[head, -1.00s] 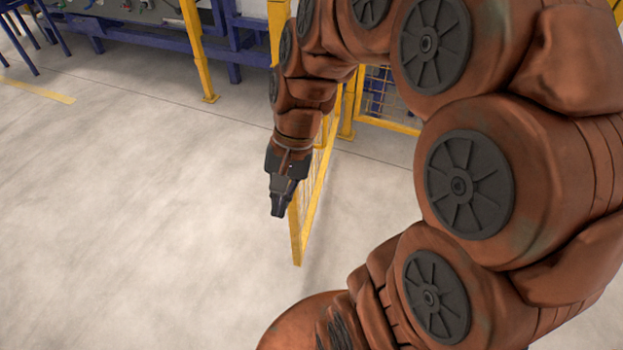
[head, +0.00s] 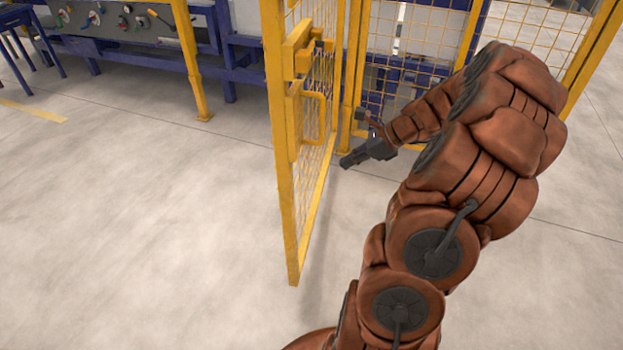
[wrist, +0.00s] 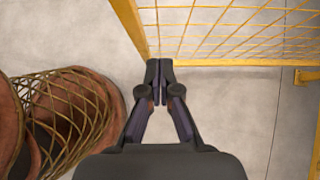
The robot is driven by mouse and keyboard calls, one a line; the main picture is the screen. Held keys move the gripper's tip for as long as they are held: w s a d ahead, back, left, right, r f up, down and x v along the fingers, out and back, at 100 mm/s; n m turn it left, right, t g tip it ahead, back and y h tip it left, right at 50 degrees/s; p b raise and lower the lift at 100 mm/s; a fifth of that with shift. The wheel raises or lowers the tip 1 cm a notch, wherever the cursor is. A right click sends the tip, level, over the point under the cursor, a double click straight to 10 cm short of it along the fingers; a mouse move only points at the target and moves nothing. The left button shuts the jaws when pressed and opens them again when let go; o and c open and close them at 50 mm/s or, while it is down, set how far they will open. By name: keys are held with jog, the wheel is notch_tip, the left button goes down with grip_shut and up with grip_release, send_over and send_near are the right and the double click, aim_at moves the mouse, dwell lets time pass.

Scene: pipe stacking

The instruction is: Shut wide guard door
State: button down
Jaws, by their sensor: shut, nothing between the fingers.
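The yellow guard door (head: 291,190) with wire mesh stands swung open, its free edge towards me in the head view. A yellow handle and latch block (head: 300,62) show near its top on the free-edge side. My gripper (head: 346,163) is shut and empty, on the right side of the door, apart from it in the head view. In the wrist view my gripper's closed fingertips (wrist: 159,65) appear right by the lower yellow frame of a mesh panel (wrist: 230,62); I cannot tell whether they touch it.
Fixed yellow mesh fencing (head: 420,40) stands behind my gripper. A blue bench with a control panel (head: 120,20) stands at the back left, beside a yellow post (head: 190,60). The concrete floor (head: 130,240) at the left is clear.

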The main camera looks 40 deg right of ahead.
jog(key=b, duration=0.1)
send_near(299, 180)
jog(key=shift+x, duration=2.95)
jog(key=shift+a, duration=0.15)
